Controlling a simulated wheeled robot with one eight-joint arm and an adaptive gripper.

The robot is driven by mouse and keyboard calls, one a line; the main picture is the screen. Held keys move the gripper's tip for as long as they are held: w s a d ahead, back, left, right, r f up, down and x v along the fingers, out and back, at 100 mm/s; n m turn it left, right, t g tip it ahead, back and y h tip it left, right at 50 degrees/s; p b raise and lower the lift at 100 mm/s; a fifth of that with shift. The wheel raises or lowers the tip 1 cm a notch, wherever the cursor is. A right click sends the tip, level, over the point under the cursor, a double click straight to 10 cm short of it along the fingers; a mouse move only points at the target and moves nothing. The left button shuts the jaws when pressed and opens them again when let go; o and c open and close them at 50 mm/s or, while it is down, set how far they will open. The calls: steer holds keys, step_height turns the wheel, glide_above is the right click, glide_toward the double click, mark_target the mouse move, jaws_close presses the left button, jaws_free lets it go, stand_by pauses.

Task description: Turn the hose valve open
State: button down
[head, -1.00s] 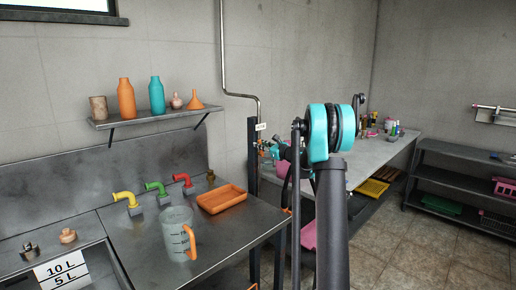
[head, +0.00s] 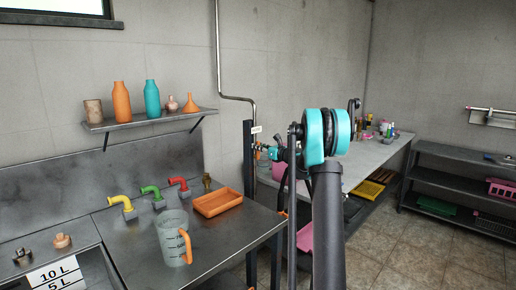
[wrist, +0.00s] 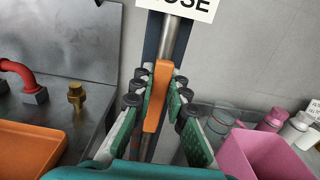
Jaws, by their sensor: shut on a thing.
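The hose valve's orange lever (wrist: 157,97) stands upright in front of a metal pipe (wrist: 173,42) in the wrist view. Above it is a white sign (wrist: 190,8), cut off at the top, with letters reading "OSE". My gripper (wrist: 160,92) has its green-padded fingers on both sides of the lever and is shut on it. In the head view my gripper (head: 272,153) is at the dark post (head: 249,170) below the small white sign (head: 256,129). My arm and the small scale hide most of the valve there.
Left of the post, a metal counter holds an orange tray (head: 217,201), a measuring jug (head: 172,238) and green (head: 151,190), red and yellow taps. A brass fitting (wrist: 76,96) stands near the counter edge. A pink container (wrist: 262,150) is close on the right.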

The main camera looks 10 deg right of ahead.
steer(key=c, duration=1.5)
jaws_free()
steer(key=shift+s+d, duration=0.1)
steer(key=v, duration=1.1)
steer(key=shift+s+d, duration=0.2)
steer(key=shift+s, duration=0.15)
